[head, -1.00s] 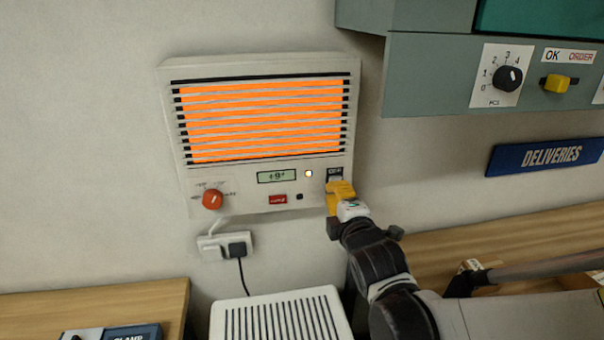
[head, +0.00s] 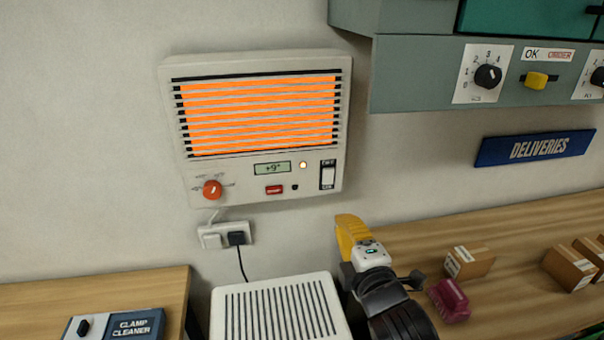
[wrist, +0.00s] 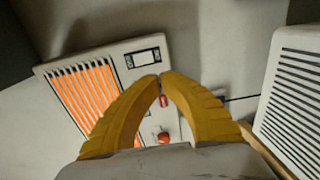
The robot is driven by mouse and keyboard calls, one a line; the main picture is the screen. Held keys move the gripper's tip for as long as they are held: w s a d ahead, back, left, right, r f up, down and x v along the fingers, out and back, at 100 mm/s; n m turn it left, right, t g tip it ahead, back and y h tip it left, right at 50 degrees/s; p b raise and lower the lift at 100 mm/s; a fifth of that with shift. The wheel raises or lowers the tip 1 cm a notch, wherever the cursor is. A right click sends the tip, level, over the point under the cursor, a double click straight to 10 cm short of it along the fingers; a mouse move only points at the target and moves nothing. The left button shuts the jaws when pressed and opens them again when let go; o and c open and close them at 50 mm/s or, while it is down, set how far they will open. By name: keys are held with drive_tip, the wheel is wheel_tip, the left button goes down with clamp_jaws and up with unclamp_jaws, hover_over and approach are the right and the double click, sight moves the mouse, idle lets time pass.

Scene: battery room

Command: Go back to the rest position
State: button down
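My gripper (head: 347,232) has yellow fingers and is below and to the right of the wall heater (head: 346,120), apart from it, near the back edge of the right bench. In the wrist view my gripper (wrist: 161,76) has its two fingertips together with nothing seen between them. The heater also shows in the wrist view (wrist: 150,86). Its orange bars glow, its display reads about +9°, and a small lamp by the white rocker switch (head: 328,177) is lit. A red-orange knob (head: 212,189) sits at its lower left.
A wooden bench (head: 420,238) on the right holds cardboard boxes (head: 470,262) and a magenta item (head: 448,300). A white vented unit (head: 335,330) stands below the heater. A grey panel (head: 420,80) with a dial hangs upper right. A socket with plugs (head: 224,234) is on the wall.

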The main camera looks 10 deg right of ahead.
drive_tip(key=shift+s, duration=0.2)
drive_tip(key=shift+f, duration=0.1)
drive_tip(key=s+f+m+g, duration=0.4)
drive_tip(key=s+m+g, duration=0.5)
drive_tip(key=m, duration=0.9)
drive_tip(key=shift+s+d+f+g, duration=0.3)
drive_tip(key=shift+s+d, duration=0.15)
drive_tip(key=shift+s, duration=0.5)
